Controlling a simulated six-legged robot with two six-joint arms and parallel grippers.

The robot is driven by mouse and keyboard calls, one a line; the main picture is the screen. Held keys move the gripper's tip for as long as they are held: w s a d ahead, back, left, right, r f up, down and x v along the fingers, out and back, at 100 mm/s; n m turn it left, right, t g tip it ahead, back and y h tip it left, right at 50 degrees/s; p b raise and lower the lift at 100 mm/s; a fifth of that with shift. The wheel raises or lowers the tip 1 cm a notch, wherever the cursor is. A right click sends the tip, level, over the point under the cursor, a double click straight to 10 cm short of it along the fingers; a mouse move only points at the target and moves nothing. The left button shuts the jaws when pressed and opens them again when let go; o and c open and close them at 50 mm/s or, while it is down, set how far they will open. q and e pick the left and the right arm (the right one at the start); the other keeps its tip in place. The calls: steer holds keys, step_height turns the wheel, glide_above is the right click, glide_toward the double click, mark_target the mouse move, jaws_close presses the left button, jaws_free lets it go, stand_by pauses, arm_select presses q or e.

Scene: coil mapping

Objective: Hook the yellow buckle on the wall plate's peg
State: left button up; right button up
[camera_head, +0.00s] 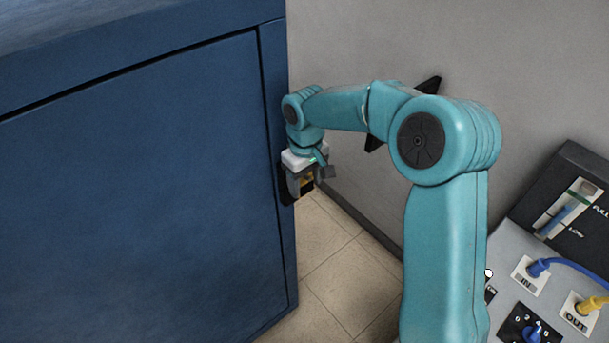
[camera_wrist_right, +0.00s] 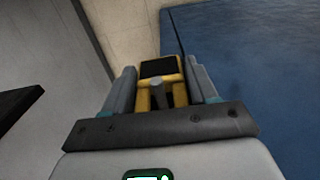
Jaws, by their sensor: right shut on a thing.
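My right gripper (camera_head: 306,182) hangs at the end of the teal arm, beside the right edge of the blue cabinet. In the right wrist view, the fingers of this gripper (camera_wrist_right: 162,88) are shut on the yellow buckle (camera_wrist_right: 145,101), a frame with a black panel at its far end. A grey rod-like part shows within the frame; I cannot tell whether it is a peg. In the head view only a bit of yellow shows between the fingers. A dark plate (camera_head: 283,180) on the cabinet edge is partly hidden behind the gripper. My left gripper is out of view.
The blue cabinet (camera_head: 150,190) fills the left. A black piece (camera_head: 431,85) on the grey wall (camera_head: 350,45) is partly hidden by my arm. A control panel (camera_head: 508,243) with blue and yellow cables stands at the right. Tiled floor (camera_head: 335,265) lies between.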

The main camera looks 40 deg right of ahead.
steer(key=shift+w+f, duration=0.2)
steer(key=shift+w, duration=0.05)
steer(key=shift+f, duration=0.15)
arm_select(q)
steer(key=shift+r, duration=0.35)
arm_select(e)
steer(key=shift+s, duration=0.1)
steer(key=shift+s, duration=0.1)
steer(key=shift+f, duration=0.1)
steer(key=o, duration=1.1)
steer(key=shift+c, duration=0.2)
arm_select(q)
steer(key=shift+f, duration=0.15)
